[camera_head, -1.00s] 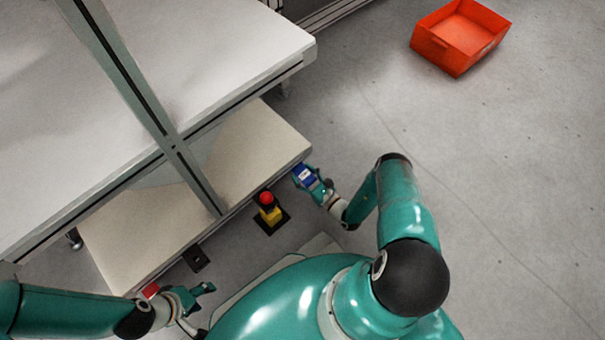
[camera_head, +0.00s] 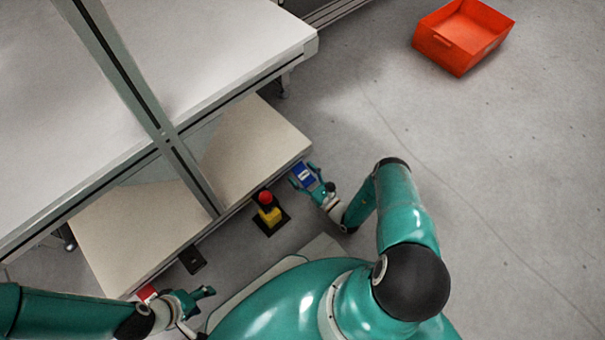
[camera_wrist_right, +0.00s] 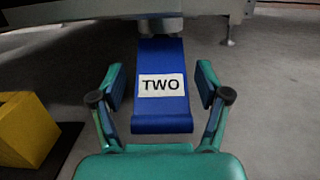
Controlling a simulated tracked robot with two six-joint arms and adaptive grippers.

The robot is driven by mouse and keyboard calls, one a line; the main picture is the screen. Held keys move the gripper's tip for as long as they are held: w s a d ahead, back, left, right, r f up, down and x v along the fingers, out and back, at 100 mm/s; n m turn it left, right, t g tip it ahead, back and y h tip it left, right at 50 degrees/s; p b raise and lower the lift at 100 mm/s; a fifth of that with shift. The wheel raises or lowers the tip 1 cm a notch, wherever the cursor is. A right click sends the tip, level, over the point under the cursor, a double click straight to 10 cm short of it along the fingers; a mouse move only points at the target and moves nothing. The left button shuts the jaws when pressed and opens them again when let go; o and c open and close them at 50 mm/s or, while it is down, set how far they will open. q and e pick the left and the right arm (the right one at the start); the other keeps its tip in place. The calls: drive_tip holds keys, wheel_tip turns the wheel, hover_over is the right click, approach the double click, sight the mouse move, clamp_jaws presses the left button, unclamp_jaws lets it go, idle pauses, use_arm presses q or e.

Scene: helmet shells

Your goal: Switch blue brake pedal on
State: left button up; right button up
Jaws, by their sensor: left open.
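The blue brake pedal (camera_head: 306,176) is at the near right end of the low shelf in the head view. In the right wrist view, the blue pedal (camera_wrist_right: 162,111) carries a white "TWO" label and slopes down toward me from under the shelf's metal edge. My right gripper (camera_wrist_right: 160,83) is open, one finger on each side of the pedal, with a gap visible on both sides. It also shows in the head view (camera_head: 304,177). My left gripper (camera_head: 207,298) is open and empty at lower left, beside a red pedal (camera_head: 147,293).
A yellow emergency-stop box with a red button (camera_head: 266,199) stands on a dark base left of the blue pedal. A small black plate (camera_head: 192,260) lies further left. The shelf (camera_head: 262,140) is bare. An orange crate (camera_head: 462,62) sits on open floor at upper right.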

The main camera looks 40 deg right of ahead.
drive_tip(key=shift+s, duration=0.1)
drive_tip(key=s, duration=0.4)
drive_tip(key=s+f, duration=0.1)
drive_tip(key=s, duration=0.3)
drive_tip(key=s+d, duration=0.1)
drive_tip(key=s, duration=0.2)
drive_tip(key=shift+s+f, duration=0.35)
drive_tip(key=shift+s, duration=0.05)
drive_tip(key=shift+r, duration=0.1)
